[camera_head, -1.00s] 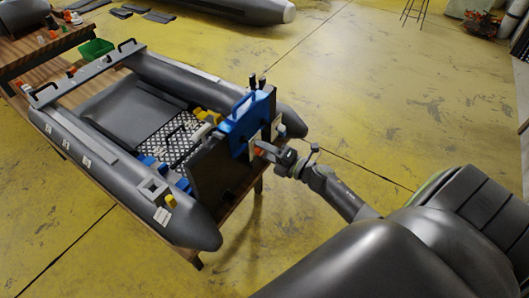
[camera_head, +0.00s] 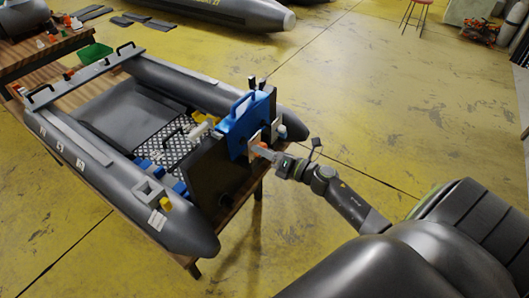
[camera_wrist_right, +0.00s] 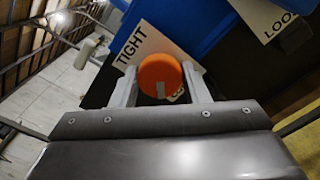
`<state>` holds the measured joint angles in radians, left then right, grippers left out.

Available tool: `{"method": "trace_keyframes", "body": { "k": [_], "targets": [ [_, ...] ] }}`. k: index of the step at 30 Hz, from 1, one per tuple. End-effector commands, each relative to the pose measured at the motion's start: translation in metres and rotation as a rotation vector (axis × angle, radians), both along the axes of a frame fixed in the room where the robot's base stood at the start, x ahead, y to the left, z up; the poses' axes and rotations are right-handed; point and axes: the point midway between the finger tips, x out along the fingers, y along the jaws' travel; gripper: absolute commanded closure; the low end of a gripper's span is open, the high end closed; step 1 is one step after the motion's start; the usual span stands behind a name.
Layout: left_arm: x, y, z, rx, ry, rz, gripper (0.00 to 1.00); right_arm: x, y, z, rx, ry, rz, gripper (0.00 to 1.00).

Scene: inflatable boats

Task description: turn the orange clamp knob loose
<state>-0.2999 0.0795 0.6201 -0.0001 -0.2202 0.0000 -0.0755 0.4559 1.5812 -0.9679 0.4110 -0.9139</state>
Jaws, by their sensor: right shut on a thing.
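The orange clamp knob (camera_wrist_right: 160,72) is round, with a grey mark on its face, and sits between the fingers of my right gripper (camera_wrist_right: 161,88). The gripper is shut on it. In the head view my right gripper (camera_head: 275,154) reaches from the right to the blue clamp bracket (camera_head: 243,125) on the boat's dark transom (camera_head: 212,172); fingers and arm hide most of the knob there. In the wrist view a white plate reading TIGHT (camera_wrist_right: 146,42) lies behind the knob, and a partly cut-off plate starting LOO (camera_wrist_right: 276,17) is at the upper right. My left gripper is out of view.
The grey inflatable boat (camera_head: 180,225) rests on a wooden table (camera_head: 236,215). A second table with a green bin (camera_head: 95,52) is at the upper left. Another boat (camera_head: 235,12) lies at the back. The yellow floor to the right is largely open.

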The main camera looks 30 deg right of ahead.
Motion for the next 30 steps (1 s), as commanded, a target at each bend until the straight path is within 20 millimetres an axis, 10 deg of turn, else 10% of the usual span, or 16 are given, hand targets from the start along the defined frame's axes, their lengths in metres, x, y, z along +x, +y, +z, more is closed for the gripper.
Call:
{"method": "trace_keyframes", "body": {
  "k": [22, 23, 30],
  "targets": [
    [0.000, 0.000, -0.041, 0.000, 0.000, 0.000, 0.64, -0.001, 0.000, -0.002, -0.493, -0.200, 0.001, 0.95],
    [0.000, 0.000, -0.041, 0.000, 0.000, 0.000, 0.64, -0.001, 0.000, -0.002, -0.493, -0.200, 0.001, 0.56],
    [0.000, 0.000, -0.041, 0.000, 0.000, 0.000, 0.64, 0.000, 0.000, -0.001, -0.491, -0.202, 0.000, 0.42]
  ]
}}
